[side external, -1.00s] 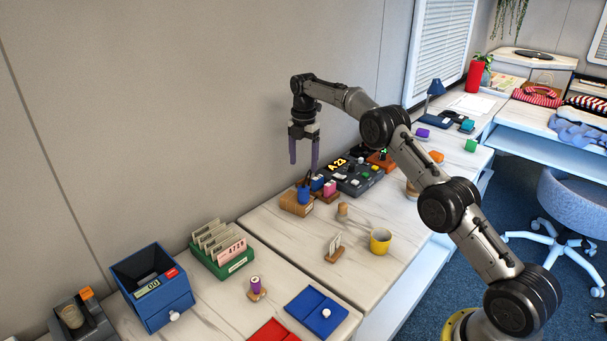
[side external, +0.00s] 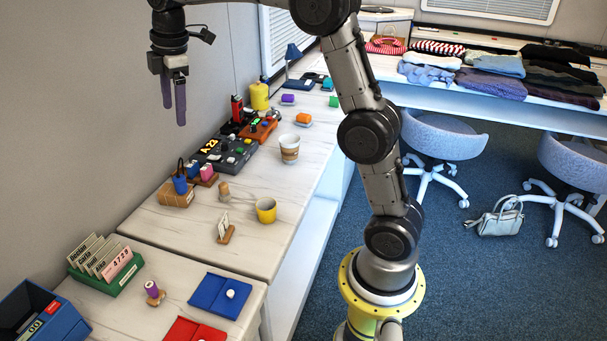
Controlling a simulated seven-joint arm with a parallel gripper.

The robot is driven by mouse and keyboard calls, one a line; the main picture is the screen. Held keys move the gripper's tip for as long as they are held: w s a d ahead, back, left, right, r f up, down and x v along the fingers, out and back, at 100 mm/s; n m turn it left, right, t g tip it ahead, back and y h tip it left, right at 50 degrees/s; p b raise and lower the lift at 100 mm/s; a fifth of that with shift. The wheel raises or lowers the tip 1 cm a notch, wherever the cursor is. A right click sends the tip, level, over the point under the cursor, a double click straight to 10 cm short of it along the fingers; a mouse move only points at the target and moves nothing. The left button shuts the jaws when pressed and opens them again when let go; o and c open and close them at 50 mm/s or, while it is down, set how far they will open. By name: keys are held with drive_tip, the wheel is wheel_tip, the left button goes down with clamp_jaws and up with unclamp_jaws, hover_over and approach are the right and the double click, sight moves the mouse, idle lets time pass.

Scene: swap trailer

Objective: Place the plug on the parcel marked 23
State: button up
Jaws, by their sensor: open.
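My gripper (side external: 174,116) is open and empty, pointing down. It hangs well above the left part of the bench, in front of the wall. Below it a cardboard parcel (side external: 174,199) stands on the bench with a dark blue item on top; I cannot read any mark on it. A tan, cork-like piece (side external: 224,191) stands on the bench to the right of the parcel and may be the plug.
A yellow mug (side external: 266,210), a card stand (side external: 225,229) and a paper cup (side external: 289,148) stand on the bench. Small coloured blocks sit farther back.

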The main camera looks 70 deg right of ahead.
drive_tip(key=s+a+r+m+t, duration=0.1)
drive_tip(key=s+a+m, duration=0.1)
drive_tip(key=s, duration=0.4)
drive_tip(key=s+a+r+m, duration=0.2)
drive_tip(key=s, duration=0.3)
drive_tip(key=s+a+f+m+t, duration=0.1)
drive_tip(key=s+f+m, duration=0.3)
drive_tip(key=s, duration=0.6)
drive_tip(key=s+a+f+m+t, duration=0.1)
drive_tip(key=s+a+f+m, duration=0.1)
drive_tip(key=s, duration=0.8)
wheel_tip(320, 180, down, 3)
drive_tip(key=shift+a+r+m, duration=0.1)
drive_tip(key=shift+a+m, duration=0.25)
drive_tip(key=shift+m, duration=0.55)
